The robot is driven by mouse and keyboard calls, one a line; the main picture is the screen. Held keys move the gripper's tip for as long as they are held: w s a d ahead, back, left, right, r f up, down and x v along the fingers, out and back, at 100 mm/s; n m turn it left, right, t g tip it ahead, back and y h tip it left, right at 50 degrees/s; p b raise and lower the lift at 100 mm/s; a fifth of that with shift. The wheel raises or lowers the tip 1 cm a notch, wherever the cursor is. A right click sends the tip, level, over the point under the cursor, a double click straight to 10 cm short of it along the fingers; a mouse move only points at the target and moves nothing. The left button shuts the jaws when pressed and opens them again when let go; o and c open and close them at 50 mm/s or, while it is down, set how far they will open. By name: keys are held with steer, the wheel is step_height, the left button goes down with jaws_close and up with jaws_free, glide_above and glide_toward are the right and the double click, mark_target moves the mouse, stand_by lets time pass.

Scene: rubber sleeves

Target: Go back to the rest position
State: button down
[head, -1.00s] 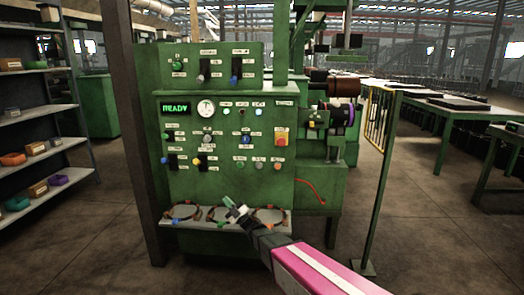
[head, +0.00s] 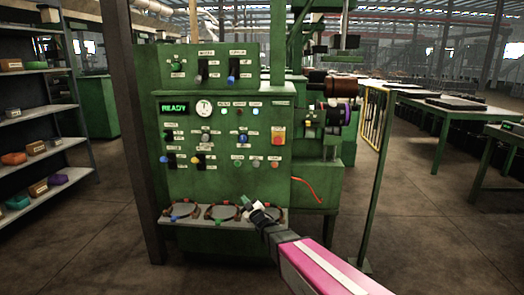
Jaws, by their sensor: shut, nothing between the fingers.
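My gripper (head: 246,201) is in the head view, at the end of my pink and dark arm that comes in from the lower right. It is shut and holds nothing. It stands in front of the small shelf (head: 180,222) at the foot of the green control panel (head: 225,178), over the shelf's right part. The gripper partly covers the rightmost ring-shaped piece on the shelf. I cannot tell the exact gap between the gripper and the shelf.
The panel carries switches, a gauge (head: 204,109) and a display (head: 174,108) reading READY. A storage rack (head: 40,112) with coloured bins stands at the left. A yellow barrier (head: 376,120) on a green post and green tables (head: 440,106) are at the right. The floor in front is open.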

steer(key=s+d+f+m+g+h, duration=0.2)
steer(key=d+f+m+g+h, duration=0.25)
steer(key=d, duration=0.45)
steer(key=s+d+f+m+g+h, duration=0.25)
steer(key=d+f+m+h, duration=0.2)
steer(key=d+h, duration=0.35)
steer(key=s+d+m+g, duration=0.1)
steer(key=s+d+g, duration=0.2)
steer(key=s, duration=0.3)
steer(key=s+d+f+m+g, duration=0.1)
steer(key=s+d+m+g, duration=0.1)
steer(key=s, duration=0.5)
steer(key=s+d+m+g, duration=0.2)
steer(key=s+d+g, duration=0.2)
steer(key=s, duration=0.3)
steer(key=shift+s+d+f+g, duration=0.15)
steer(key=shift+d+f+g, duration=0.25)
steer(key=shift+g, duration=0.5)
